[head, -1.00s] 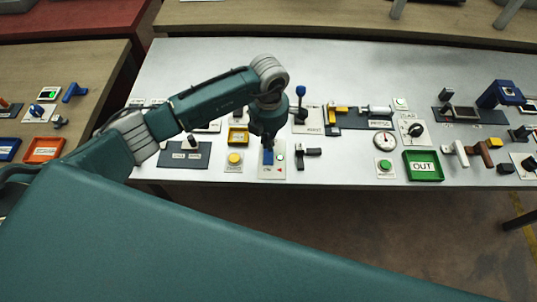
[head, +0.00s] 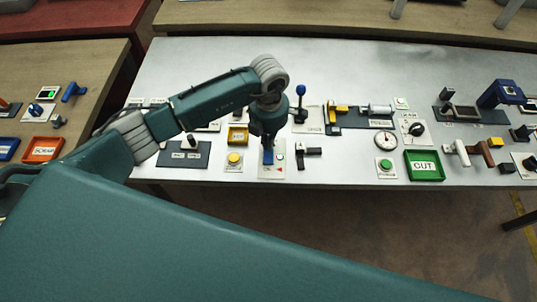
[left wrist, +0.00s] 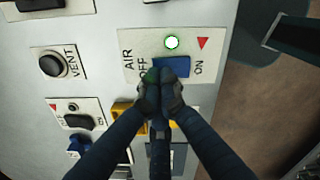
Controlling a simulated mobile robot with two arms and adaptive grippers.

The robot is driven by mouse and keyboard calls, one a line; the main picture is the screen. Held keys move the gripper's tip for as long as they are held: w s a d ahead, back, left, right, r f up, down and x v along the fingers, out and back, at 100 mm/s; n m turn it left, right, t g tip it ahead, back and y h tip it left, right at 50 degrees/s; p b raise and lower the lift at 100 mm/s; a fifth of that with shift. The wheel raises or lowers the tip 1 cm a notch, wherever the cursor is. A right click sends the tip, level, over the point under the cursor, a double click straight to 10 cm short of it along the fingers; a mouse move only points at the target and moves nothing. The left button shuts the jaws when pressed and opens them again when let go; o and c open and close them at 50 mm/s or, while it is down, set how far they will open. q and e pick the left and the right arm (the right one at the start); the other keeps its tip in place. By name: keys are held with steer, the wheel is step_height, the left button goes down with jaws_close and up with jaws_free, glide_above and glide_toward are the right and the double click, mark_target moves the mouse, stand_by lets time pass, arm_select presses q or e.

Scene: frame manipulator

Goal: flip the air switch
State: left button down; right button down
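The air switch (left wrist: 171,66) is a blue switch on a pale plate (left wrist: 128,41) marked AIR, OFF and ON, with a red triangle by ON. A round lamp (left wrist: 172,42) beside it looks bright white with a green rim. In the head view the blue switch (head: 267,158) is near the table's front edge. My left gripper (left wrist: 163,78) has its fingers drawn together, at the OFF side of the switch and covering part of it. I cannot tell whether the fingertips touch it. In the head view the left gripper (head: 268,141) points down over the plate. My right gripper is not in view.
A yellow button (head: 234,158) stands left of the plate and a dark-handled lever (head: 309,151) right of it. A VENT knob (left wrist: 52,65) is on a separate plate. A green OUT tray (head: 424,177) is farther right. The table (head: 225,60) is bare at the back.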

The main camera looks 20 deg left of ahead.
arm_select(q)
steer(key=shift+f+b, duration=0.7)
steer(key=shift+f, duration=0.15)
steer(key=shift+r, duration=0.1)
stand_by(0.3)
steer(key=shift+r+p, duration=2.15)
steer(key=shift+r, duration=1.3)
